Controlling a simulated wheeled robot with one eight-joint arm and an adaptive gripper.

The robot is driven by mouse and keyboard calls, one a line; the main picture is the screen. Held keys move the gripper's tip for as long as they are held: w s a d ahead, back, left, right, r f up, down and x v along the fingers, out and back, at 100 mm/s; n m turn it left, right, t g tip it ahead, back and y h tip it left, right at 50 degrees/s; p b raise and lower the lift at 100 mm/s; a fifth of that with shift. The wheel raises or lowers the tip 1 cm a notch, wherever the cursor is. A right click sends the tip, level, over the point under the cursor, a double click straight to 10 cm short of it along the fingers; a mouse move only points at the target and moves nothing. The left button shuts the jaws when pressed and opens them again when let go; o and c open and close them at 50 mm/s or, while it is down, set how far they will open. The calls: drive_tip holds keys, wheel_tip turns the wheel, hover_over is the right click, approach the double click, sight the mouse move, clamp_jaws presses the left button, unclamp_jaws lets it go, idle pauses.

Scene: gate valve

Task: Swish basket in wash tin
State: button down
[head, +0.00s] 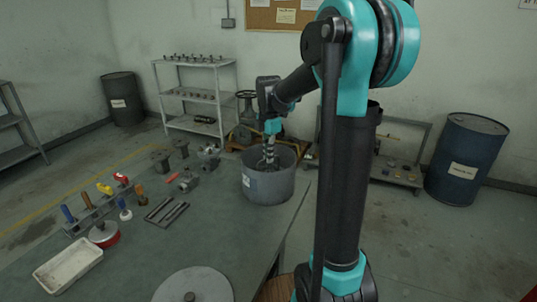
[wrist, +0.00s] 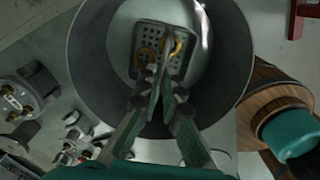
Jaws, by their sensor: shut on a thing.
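The wash tin (head: 268,186) is a grey round tub with a white and red label, standing near the right edge of the green bench. My gripper (head: 268,160) points down into its mouth. In the wrist view the tin's dark wall (wrist: 90,60) surrounds a small perforated basket (wrist: 143,31) with yellow rings in it. My gripper's fingers (wrist: 161,72) are closed together over the basket, shut on it; the exact grip point is hard to see. The basket is inside the tin's outline from above. In the head view the tin's wall hides it.
Metal valve parts (head: 188,181) lie left of the tin on the bench (head: 135,250). Further left are a tool rack (head: 92,212), a red-sided round tin (head: 104,235) and a white tray (head: 68,265). A grey disc (head: 193,285) lies at the front.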

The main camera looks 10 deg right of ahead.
drive_tip(key=shift+r, duration=0.2)
idle(1.5)
drive_tip(key=shift+r, duration=0.35)
drive_tip(key=shift+f, duration=0.5)
drive_tip(key=shift+r, duration=0.3)
idle(0.3)
drive_tip(key=shift+r, duration=0.3)
drive_tip(key=shift+f, duration=0.65)
drive_tip(key=shift+r, duration=0.7)
idle(0.4)
